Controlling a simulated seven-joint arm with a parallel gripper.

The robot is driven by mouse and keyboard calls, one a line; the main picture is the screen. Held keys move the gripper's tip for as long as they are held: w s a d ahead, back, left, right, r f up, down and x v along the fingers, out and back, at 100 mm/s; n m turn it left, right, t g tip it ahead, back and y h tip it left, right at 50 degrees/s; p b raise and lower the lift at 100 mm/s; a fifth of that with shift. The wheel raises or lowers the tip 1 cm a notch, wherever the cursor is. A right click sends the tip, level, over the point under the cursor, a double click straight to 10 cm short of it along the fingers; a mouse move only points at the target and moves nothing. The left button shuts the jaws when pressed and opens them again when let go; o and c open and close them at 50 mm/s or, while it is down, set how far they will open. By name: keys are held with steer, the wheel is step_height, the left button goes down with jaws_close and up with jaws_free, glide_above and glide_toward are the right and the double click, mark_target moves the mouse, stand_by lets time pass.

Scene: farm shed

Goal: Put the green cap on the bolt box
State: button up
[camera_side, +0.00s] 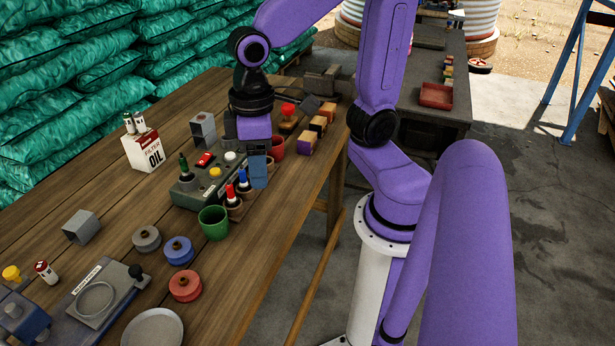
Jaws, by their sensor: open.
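My gripper (258,178) points down over the middle of the table, beside a small wooden rack (236,210). Its fingers look open, with no held object visible. The rack holds a red-topped piece (230,193) and a blue-topped piece (243,180). No box is clearly marked as the bolt box. My fingers hide part of the area behind them.
A red cup (277,146) stands just behind my gripper. Several small blocks (306,142) line the table's right edge. Round blue (179,250) and red (185,285) pieces lie in front. Bare wood shows at left-centre.

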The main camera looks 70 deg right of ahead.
steer(key=s+d+f+n, duration=0.2)
steer(key=s+n, duration=0.4)
steer(key=s, duration=0.2)
steer(key=shift+s+f+n, duration=0.25)
steer(key=shift+f+n, duration=0.05)
stand_by(0.7)
